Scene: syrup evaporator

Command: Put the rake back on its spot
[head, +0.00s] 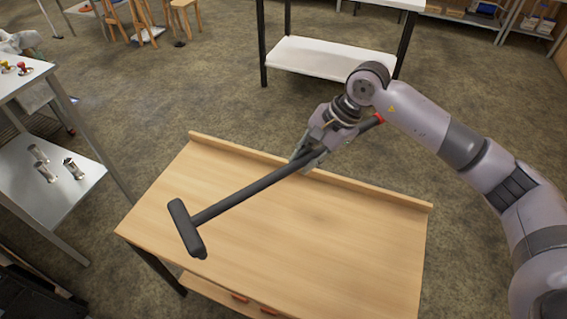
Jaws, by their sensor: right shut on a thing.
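The rake (247,190) is dark grey, with a long straight handle, a red end at the upper right and a short thick crosspiece as its head at the lower left. My right gripper (308,158) is shut on the handle, nearer the red end. The rake slants over the wooden table (330,235). I cannot tell for sure whether its head touches the tabletop or hangs above it. No marked spot for the rake can be made out. My left gripper is not in view.
The wooden table has a raised back edge and a bare top. A metal shelf unit (60,195) with several small metal cylinders stands at the left. A white-topped table (325,62) stands behind. Wooden stools (183,12) are at the back left. Open floor lies between.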

